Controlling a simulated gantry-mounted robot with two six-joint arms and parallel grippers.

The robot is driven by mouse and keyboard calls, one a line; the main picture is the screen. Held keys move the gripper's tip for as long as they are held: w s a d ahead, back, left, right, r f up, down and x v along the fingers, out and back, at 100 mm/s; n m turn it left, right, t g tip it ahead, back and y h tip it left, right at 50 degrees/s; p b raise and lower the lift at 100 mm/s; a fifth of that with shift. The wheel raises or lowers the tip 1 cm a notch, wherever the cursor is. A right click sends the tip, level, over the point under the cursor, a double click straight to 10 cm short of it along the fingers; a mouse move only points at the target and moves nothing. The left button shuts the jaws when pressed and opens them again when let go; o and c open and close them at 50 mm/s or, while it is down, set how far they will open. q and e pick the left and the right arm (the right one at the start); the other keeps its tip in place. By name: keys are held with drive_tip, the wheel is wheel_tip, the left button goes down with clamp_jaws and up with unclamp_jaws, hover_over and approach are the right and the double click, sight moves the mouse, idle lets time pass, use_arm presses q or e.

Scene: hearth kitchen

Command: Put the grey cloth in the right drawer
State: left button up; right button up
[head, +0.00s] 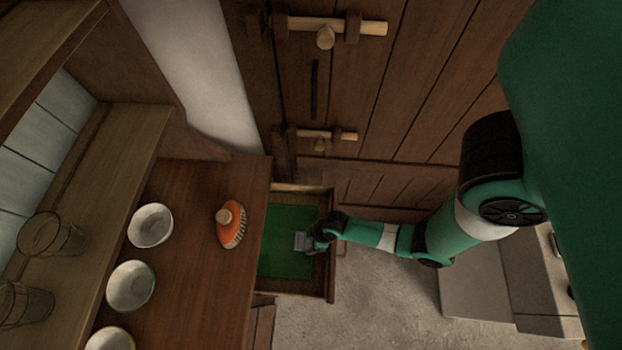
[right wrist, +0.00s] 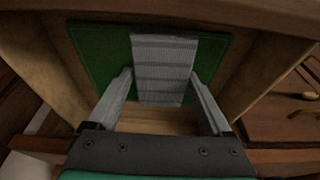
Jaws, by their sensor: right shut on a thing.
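The grey cloth (head: 301,241) is a small folded, striped piece inside the open wooden drawer (head: 329,278), over its green bottom. In the right wrist view the cloth (right wrist: 165,62) lies between the two fingers of my right gripper (right wrist: 161,80). My right gripper (head: 313,239) reaches in over the drawer's front and is shut on the cloth. I cannot tell whether the cloth touches the green bottom. My left gripper is not in view.
Left of the drawer, a wooden counter (head: 190,260) holds several white bowls (head: 150,225) and an orange brush (head: 232,225) with a knob. Glasses (head: 50,236) stand on a shelf at far left. A wooden door (head: 410,90) stands behind the drawer. The floor (head: 380,310) in front is clear.

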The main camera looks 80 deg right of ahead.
drive_tip(key=shift+d+f+b, duration=0.3)
drive_tip(key=shift+d+f, duration=0.55)
drive_tip(key=shift+f, duration=0.1)
drive_tip(key=f, duration=0.1)
drive_tip(key=f+b, duration=0.2)
drive_tip(key=shift+d+f, duration=0.25)
drive_tip(key=shift+f, duration=0.05)
drive_tip(key=shift+w, duration=0.1)
drive_tip(key=shift+f+b, duration=0.35)
drive_tip(key=shift+f, duration=0.15)
drive_tip(key=shift+f, duration=0.1)
